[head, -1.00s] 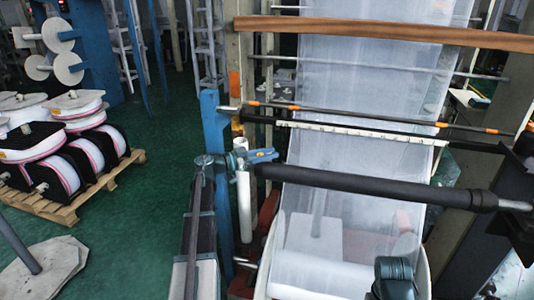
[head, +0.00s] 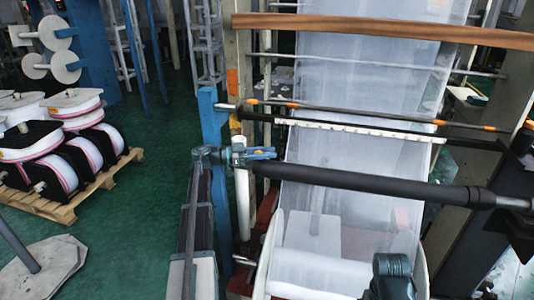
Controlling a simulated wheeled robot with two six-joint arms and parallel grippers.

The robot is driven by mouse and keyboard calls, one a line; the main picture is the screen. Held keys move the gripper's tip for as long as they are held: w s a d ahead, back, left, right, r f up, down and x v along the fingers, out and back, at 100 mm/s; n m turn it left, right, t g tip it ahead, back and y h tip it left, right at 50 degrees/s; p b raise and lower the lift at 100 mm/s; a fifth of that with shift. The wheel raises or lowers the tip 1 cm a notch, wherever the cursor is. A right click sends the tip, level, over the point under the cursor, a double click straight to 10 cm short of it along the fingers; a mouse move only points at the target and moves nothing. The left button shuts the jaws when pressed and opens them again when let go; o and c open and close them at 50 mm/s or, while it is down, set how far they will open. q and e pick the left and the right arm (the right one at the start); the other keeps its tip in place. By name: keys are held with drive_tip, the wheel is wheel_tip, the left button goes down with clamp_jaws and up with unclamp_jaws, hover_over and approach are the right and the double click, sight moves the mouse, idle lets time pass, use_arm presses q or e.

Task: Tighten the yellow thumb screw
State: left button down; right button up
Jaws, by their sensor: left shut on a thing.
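My left gripper (head: 264,154) is at the left side of the film machine, near the left end of the dark roller (head: 370,184). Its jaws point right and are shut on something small. I take this to be the yellow thumb screw, but the jaws hide it and no yellow knob shows clearly. A blue upright post (head: 217,190) of the machine stands just left of and below the gripper. My right arm shows only as a dark teal joint at the bottom right; its gripper is out of view.
White film (head: 350,110) runs down the machine over several bars, with a wooden-brown bar (head: 380,31) across the top. A pallet (head: 75,205) with reels stands at the left. A grey base plate (head: 45,268) lies at bottom left. The green floor between is clear.

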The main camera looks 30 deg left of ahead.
use_arm(q)
drive_tip(key=c, duration=0.6)
unclamp_jaws()
drive_tip(key=shift+d, duration=0.1)
drive_tip(key=v, duration=1.4)
drive_tip(key=shift+w, duration=0.1)
